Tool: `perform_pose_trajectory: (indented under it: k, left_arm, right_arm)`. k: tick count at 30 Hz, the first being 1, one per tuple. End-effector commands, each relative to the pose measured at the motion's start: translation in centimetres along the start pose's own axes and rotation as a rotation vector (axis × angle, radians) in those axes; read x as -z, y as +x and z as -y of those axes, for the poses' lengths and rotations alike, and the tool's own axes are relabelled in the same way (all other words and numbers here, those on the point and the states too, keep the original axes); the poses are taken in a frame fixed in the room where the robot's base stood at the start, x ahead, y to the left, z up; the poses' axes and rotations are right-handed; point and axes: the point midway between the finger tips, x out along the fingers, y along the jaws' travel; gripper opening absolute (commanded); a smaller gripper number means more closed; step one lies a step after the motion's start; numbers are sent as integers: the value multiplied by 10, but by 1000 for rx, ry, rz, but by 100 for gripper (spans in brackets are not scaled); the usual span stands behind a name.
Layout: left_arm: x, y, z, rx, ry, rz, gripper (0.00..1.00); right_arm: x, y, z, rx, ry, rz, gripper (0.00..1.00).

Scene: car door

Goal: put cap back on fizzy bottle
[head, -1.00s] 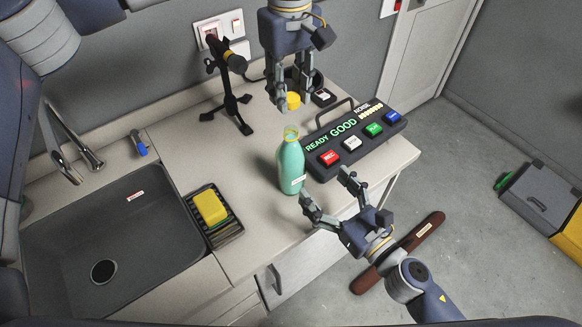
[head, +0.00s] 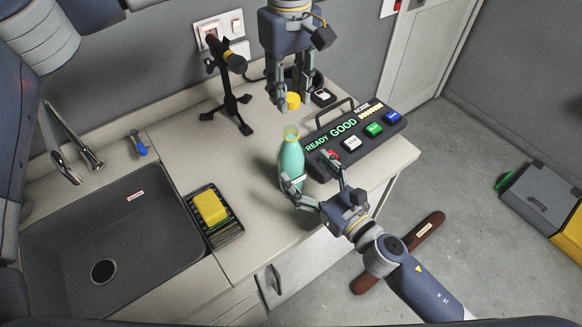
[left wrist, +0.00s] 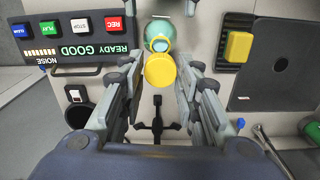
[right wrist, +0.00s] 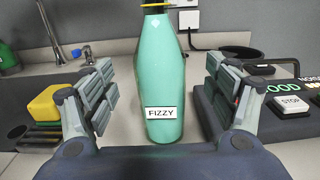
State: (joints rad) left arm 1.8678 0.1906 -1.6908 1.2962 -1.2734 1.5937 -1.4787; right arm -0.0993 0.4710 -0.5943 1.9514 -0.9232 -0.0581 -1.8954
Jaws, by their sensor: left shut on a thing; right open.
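The teal fizzy bottle (head: 290,162) stands upright on the counter, with a yellow ring at its open mouth. In the right wrist view, the bottle (right wrist: 162,85) shows its FIZZY label. My left gripper (head: 291,100) points down behind the bottle and is shut on the yellow cap (head: 293,99), held above the counter and apart from the bottle mouth. The cap also shows in the left wrist view (left wrist: 160,71) between the fingers. My right gripper (head: 314,170) is open near the bottle's lower front, with its fingers on either side in the right wrist view (right wrist: 160,95).
The button panel (head: 355,138) with lit words sits right of the bottle. A black microphone stand (head: 234,110) is behind. A yellow sponge (head: 210,207) lies on a black rack left of the bottle, beside the sink (head: 100,235). Counter between rack and bottle is clear.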

Motion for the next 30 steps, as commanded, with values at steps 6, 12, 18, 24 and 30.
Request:
perform_pose_trajectory:
  k: [6, 12, 18, 24, 30]
  left_arm:
    - [0, 0, 0, 0, 0, 0, 21]
    - [0, 0, 0, 0, 0, 0, 21]
    - [0, 0, 0, 0, 0, 0, 21]
    - [0, 0, 0, 0, 0, 0, 21]
    - [0, 0, 0, 0, 0, 0, 21]
  right_arm:
    - [-1, 34, 0, 0, -1, 2, 79]
    - [0, 56, 0, 1, 0, 1, 79]
    - [0, 62, 0, 0, 1, 0, 79]
    - [0, 62, 0, 0, 1, 0, 79]
    - [0, 62, 0, 1, 1, 0, 43]
